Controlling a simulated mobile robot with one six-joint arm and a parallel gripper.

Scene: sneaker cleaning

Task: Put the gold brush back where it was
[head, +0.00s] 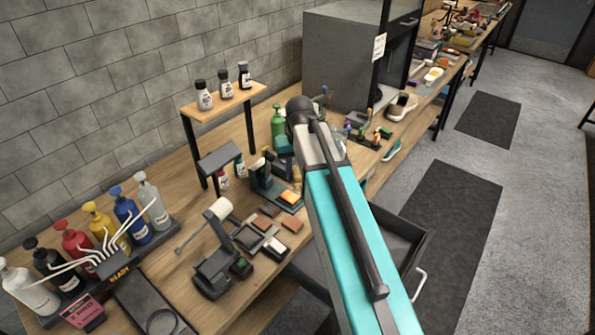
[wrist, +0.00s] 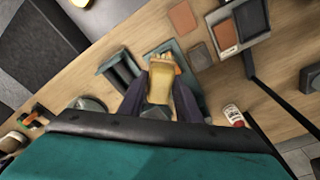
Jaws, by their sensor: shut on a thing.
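My gripper (wrist: 159,92) shows at the middle of the wrist view, with a dark finger on each side. It is shut on the gold brush (wrist: 160,76), a pale yellow block-like piece held between the fingers. Dark teal and grey holders (wrist: 118,70) lie on the wooden bench just beyond and beside the brush. I cannot tell whether the brush touches them.
A small bottle (wrist: 233,115) stands right of the gripper. Flat brown and grey pads (wrist: 183,20) lie beyond. In the head view an open drawer (head: 403,243) juts out under the bench, and a raised shelf (head: 226,99) carries three bottles.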

